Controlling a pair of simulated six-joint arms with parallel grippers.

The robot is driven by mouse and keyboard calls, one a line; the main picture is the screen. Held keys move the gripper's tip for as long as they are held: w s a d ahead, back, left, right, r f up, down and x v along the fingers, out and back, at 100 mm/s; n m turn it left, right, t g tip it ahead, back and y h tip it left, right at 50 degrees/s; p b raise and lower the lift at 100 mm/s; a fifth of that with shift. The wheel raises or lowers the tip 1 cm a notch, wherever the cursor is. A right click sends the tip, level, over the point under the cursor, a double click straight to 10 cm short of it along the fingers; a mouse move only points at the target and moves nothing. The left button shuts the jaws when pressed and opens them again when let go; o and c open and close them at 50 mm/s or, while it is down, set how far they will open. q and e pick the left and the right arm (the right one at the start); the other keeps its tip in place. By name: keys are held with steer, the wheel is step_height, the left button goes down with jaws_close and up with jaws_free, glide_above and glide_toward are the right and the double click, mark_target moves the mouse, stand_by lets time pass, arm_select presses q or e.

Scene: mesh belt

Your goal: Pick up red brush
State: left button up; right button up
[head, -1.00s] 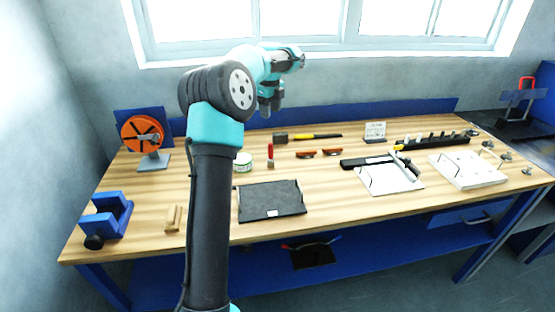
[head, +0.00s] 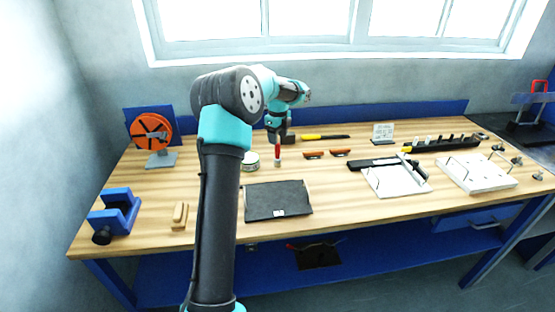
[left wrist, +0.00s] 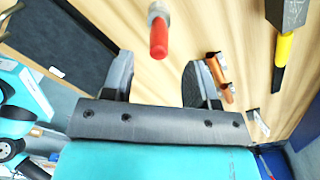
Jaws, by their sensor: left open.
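The red brush (head: 277,154) stands or lies on the wooden bench near its middle, with a red handle and a pale grey end. My left gripper (head: 277,134) is just above and behind it in the head view, and its tips are small there. In the left wrist view the brush's red handle (left wrist: 158,40) shows between and beyond the two dark fingers of the left gripper (left wrist: 159,75). The fingers are spread apart, with nothing between them. The handle points toward the gripper. My right gripper is not in view.
A hammer with a yellow handle (head: 325,137) lies behind the brush. A round tin (head: 250,161) is close on the left, orange-handled tools (head: 314,155) on the right. A dark mat (head: 277,200) lies in front. Bare bench (head: 335,185) shows right of the mat.

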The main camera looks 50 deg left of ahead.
mark_target(278, 158)
arm_select(q)
steer(key=shift+f, duration=0.65)
steer(key=shift+f, duration=0.1)
steer(key=shift+s+f, duration=0.1)
steer(key=shift+f, duration=2.45)
steer(key=shift+c, duration=0.2)
jaws_close()
steer(key=shift+r, duration=0.15)
steer(key=shift+r, duration=1.7)
steer(key=s+d+r, duration=0.1)
steer(key=s+d, duration=0.9)
steer(key=d, duration=0.2)
steer(key=shift+s+r, duration=0.2)
steer(key=shift+s, duration=0.05)
